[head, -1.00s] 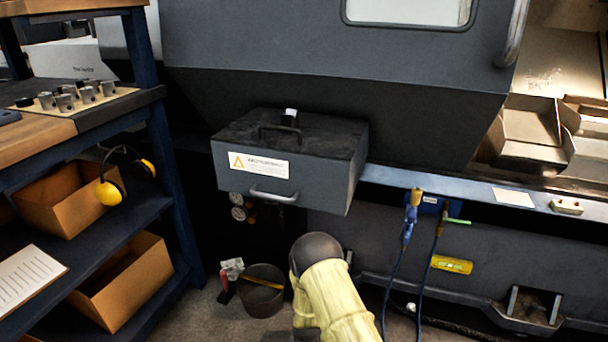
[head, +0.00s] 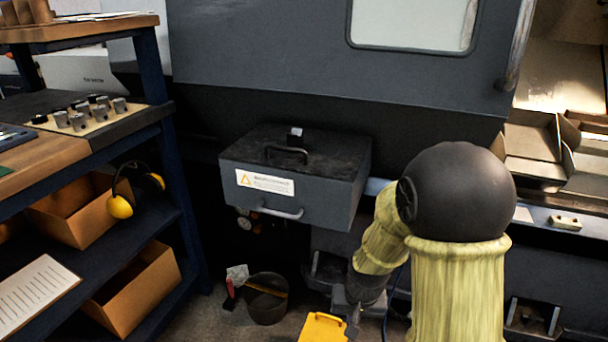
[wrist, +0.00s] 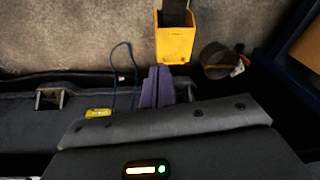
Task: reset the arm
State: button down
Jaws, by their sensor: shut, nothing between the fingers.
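My gripper (wrist: 159,70) shows in the wrist view with its two purple-grey fingers together and nothing between them. It points down toward the floor beside the machine. In the head view my arm, in pale yellow sleeves with a dark round joint, fills the lower right. It bends down to the left, and the gripper end is small and partly unclear there, low in the picture. No task object is held.
A grey box (head: 340,200) with handles juts from the lathe (head: 270,55). A dark bucket (head: 266,312) stands on the floor. A yellow object (head: 318,328) is near my gripper end. A blue shelf (head: 187,225) stands left, with earmuffs (head: 120,207) hanging.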

jog(key=s+d+r+n+p, duration=0.15)
jog(key=s+d+r, duration=0.25)
jog(key=s+r, duration=0.6)
notch_tip(320, 180, up, 38)
jog(key=w+p, duration=0.1)
jog(key=p, duration=3.7)
jog(key=shift+r+t, duration=0.15)
jog(key=shift+t, duration=0.25)
jog(key=shift+w, duration=0.1)
jog(key=shift+a, duration=0.1)
